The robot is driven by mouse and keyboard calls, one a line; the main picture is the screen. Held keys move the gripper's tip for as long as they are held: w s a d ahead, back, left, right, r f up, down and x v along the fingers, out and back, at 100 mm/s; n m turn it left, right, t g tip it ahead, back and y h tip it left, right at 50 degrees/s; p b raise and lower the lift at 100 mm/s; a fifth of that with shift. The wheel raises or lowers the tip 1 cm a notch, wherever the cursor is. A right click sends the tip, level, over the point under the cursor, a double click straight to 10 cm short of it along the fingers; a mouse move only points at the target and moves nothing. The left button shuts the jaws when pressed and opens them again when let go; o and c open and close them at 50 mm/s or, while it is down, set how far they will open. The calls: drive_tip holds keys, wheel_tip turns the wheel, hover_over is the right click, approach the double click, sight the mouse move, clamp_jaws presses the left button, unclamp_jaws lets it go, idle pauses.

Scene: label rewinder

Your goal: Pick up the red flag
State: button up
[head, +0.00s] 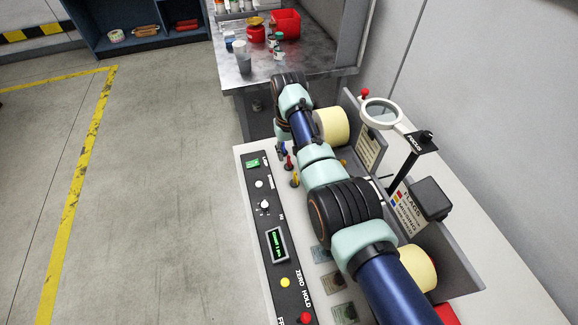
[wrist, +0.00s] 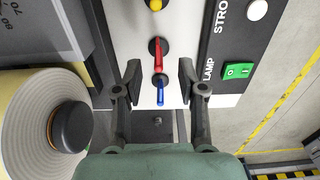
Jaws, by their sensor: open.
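The red flag (wrist: 158,55) is a slim red peg standing in a dark hole of the white machine top, in the wrist view. A blue peg (wrist: 161,90) stands right beside it and a yellow one (wrist: 155,4) is on its other side. My gripper (wrist: 160,70) is open, with one finger on each side of the row; the red and blue pegs show between the fingers, and nothing is held. In the head view the red flag (head: 289,162) stands between the blue (head: 282,150) and yellow (head: 295,180) pegs, left of my arm. My fingers cannot be made out there.
A label roll (wrist: 42,125) with a dark hub lies close to the left finger. A control panel (head: 268,235) with a green switch (wrist: 237,70) runs along the pegs. A magnifier (head: 381,113) stands at the right. A metal bench (head: 315,55) with bottles is behind.

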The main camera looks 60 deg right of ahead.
sight(289, 159)
wheel_tip(289, 159, down, 4)
drive_tip(key=shift+s+f+b, duration=0.1)
drive_tip(key=shift+s+b, duration=0.05)
drive_tip(key=shift+b, duration=0.4)
clamp_jaws()
